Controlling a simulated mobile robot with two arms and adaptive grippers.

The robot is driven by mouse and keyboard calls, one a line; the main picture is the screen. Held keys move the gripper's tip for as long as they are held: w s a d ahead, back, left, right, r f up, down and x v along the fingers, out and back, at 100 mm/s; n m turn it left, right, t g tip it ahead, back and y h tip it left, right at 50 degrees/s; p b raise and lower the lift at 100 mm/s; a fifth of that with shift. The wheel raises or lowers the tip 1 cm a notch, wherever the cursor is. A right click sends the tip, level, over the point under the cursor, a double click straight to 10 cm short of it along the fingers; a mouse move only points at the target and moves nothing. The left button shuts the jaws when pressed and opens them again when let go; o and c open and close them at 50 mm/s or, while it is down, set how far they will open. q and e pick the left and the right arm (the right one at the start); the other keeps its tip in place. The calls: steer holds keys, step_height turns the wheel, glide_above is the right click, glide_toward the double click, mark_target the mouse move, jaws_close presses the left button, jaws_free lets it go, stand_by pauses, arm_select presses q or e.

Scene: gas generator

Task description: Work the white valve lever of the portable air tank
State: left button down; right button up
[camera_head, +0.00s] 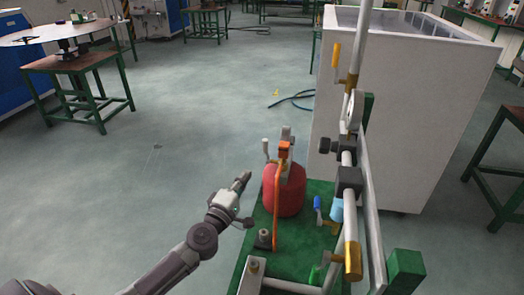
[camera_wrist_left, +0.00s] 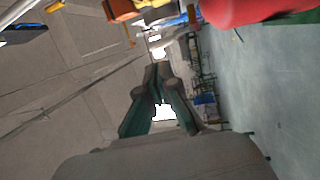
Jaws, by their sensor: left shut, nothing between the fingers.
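The portable air tank is a red tank (camera_head: 284,192) standing on the green cart deck. A small white lever (camera_head: 265,146) stands up at the left of its top. My left gripper (camera_head: 246,176) is to the left of the tank, below the lever, with a visible gap to the lever. Its fingers are shut and empty; their tips meet in the left wrist view (camera_wrist_left: 157,72). The red tank also shows at the top right of that view (camera_wrist_left: 258,10). I cannot pick out the white lever there for sure. My right gripper is out of view.
An orange post (camera_head: 278,205) rises just in front of the tank. A blue-handled valve (camera_head: 317,205) and upright pipework (camera_head: 351,200) with a yellow lever (camera_head: 335,56) stand to its right. A large white cabinet (camera_head: 410,110) is behind. The floor to the left is clear.

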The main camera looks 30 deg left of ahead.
arm_select(q)
glide_toward(264, 147)
steer(key=w, duration=0.6)
steer(key=shift+w+r+b, duration=0.15)
steer(key=shift+r+b, duration=0.1)
steer(key=shift+b, duration=0.15)
steer(key=shift+w+r, duration=0.1)
steer(key=shift+w, duration=0.45)
steer(key=shift+r, duration=0.15)
steer(key=w+g+p, duration=0.1)
steer(key=p, duration=0.8)
steer(key=shift+w+a+r+g+p, duration=0.15)
steer(key=shift+w+r+g+p, duration=0.15)
steer(key=shift+w+g, duration=0.1)
steer(key=shift+f, duration=0.1)
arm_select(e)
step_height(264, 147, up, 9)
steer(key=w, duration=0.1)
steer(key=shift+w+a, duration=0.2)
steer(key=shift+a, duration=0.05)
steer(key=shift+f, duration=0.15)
